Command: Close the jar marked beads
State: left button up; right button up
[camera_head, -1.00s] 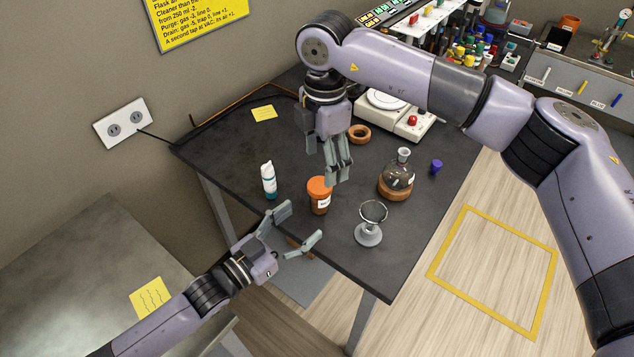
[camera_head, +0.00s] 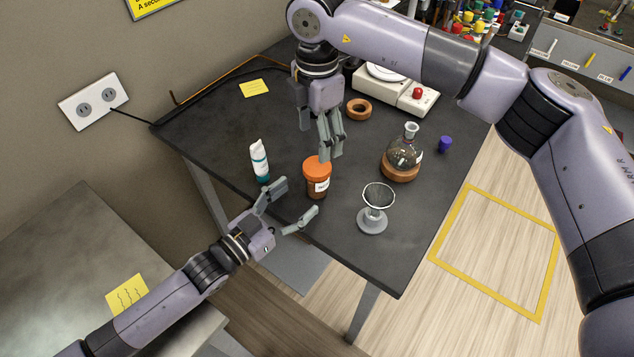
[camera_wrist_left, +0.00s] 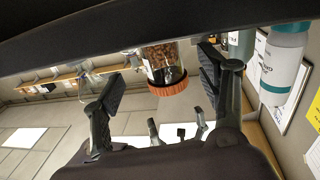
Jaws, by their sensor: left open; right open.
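An orange-brown jar (camera_head: 318,187) with a white label stands upright near the table's front edge; I cannot read the label. An orange lid (camera_head: 317,167) sits on its top; I cannot tell whether it is tight. In the left wrist view, which is upside down, the jar (camera_wrist_left: 165,62) is clear with brown contents, and the lid shows below it (camera_wrist_left: 170,87). My left gripper (camera_head: 297,200) is open, at the table edge in front of the jar, its fingers pointing toward it but apart from it. My right gripper (camera_head: 329,152) is open, pointing down just above and behind the lid.
A white bottle (camera_head: 260,160) with a teal base stands left of the jar. A funnel or strainer on a stand (camera_head: 375,210) and a round flask (camera_head: 404,153) on a cork ring stand to the right. An empty ring (camera_head: 359,109) and a hotplate (camera_head: 396,90) are behind.

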aim_at(309, 188)
pick_arm(q)
jog(key=x, duration=0.7)
jog(key=shift+w+f, duration=0.15)
jog(key=shift+w, duration=0.05)
grip_shut()
dwell(0.7)
